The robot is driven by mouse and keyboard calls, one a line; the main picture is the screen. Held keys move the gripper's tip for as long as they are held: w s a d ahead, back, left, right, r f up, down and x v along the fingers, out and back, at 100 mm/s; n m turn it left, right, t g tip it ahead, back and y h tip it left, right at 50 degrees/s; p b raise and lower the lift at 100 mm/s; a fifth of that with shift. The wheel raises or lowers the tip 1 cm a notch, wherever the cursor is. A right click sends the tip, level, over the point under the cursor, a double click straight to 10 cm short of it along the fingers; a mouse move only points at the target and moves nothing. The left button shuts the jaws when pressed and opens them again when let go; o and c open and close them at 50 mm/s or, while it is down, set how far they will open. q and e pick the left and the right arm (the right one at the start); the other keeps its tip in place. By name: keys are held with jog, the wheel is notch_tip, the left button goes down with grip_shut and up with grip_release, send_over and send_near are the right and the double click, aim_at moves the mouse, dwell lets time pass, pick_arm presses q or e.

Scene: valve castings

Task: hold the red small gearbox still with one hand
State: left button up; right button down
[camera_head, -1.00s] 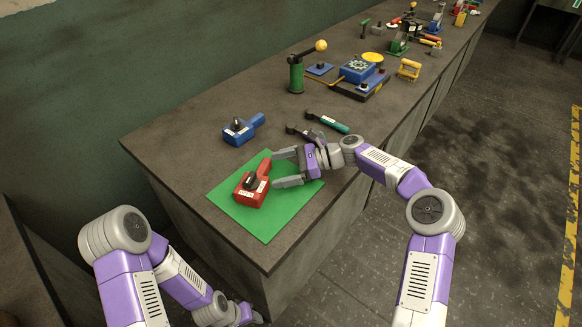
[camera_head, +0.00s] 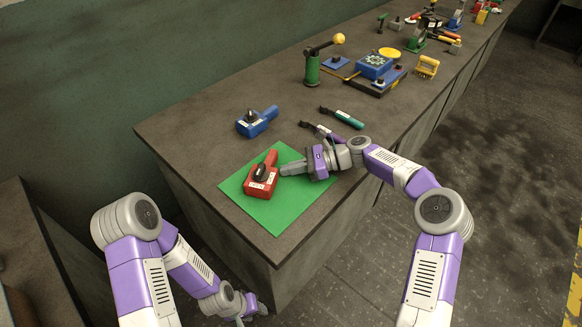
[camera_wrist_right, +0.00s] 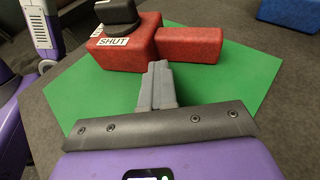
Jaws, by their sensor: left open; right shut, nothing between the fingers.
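The red small gearbox (camera_head: 256,188) lies on a green mat (camera_head: 278,222) near the bench's front corner. It has a black knob on top, and its arm points away to the upper right. In the right wrist view, the red gearbox (camera_wrist_right: 185,47) shows a white label reading SHUT. My right gripper (camera_head: 284,170) is shut with nothing in it, its fingertips just beside the gearbox's right side; I cannot tell whether they touch. The shut fingers also show in the right wrist view (camera_wrist_right: 159,68). My left gripper (camera_head: 243,314) is open, low beside the bench, partly out of frame.
A blue gearbox (camera_head: 253,125) lies behind the mat. A teal-handled tool (camera_head: 345,118) and a dark-handled tool lie near my right wrist. A green post with a yellow-knobbed lever (camera_head: 312,70) and a blue device (camera_head: 375,67) stand farther back. The bench left of the mat is clear.

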jog(key=shift+w+d, duration=0.1)
jog(key=c, duration=1.4)
grip_release()
jog(key=o, duration=1.1)
jog(key=shift+w, duration=0.1)
jog(key=shift+r, duration=0.1)
